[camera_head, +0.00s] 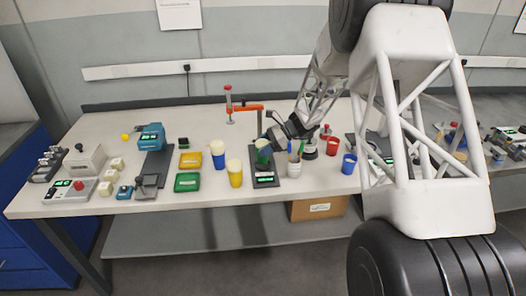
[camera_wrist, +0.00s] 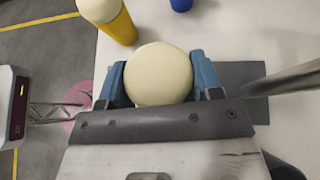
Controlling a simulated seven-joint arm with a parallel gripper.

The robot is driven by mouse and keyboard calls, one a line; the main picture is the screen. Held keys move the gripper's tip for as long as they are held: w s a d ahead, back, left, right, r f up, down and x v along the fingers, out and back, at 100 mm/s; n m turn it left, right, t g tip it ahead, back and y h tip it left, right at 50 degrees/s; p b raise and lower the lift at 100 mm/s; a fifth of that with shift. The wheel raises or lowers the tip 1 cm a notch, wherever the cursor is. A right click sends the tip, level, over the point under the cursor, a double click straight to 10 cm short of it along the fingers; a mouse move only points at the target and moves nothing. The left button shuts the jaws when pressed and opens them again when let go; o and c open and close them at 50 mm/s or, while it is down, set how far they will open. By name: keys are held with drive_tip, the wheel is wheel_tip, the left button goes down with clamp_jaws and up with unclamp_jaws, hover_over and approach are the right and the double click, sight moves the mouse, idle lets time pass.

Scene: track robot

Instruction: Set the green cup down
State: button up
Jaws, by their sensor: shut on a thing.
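The green cup (camera_head: 263,155) is at the middle of the bench in the head view, at the back of a dark flat device (camera_head: 265,180) with a lit green display. In the wrist view a round cream surface, the cup's top (camera_wrist: 160,73), sits between two blue fingers. My gripper (camera_head: 264,146) is shut on this cup; the fingers also show in the wrist view (camera_wrist: 159,88). The cup looks about upright. A dark pad (camera_wrist: 252,78) shows beside it. I cannot tell whether the cup's base touches the device, as its lower side is hidden in the wrist view.
A yellow cup (camera_head: 235,173) and a blue-and-yellow cup (camera_head: 217,154) stand left of the device. A white holder (camera_head: 294,168) stands close on its right, with red (camera_head: 333,146) and blue (camera_head: 349,164) cups beyond. A red clamp (camera_head: 245,108) is behind. Yellow (camera_head: 190,160) and green (camera_head: 187,182) boxes lie left.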

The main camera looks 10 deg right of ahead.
drive_tip(key=shift+f, duration=0.95)
drive_tip(key=shift+f, duration=0.1)
drive_tip(key=o, duration=1)
drive_tip(key=shift+c, duration=0.2)
drive_tip(key=shift+d, duration=0.1)
drive_tip(key=v, duration=1.2)
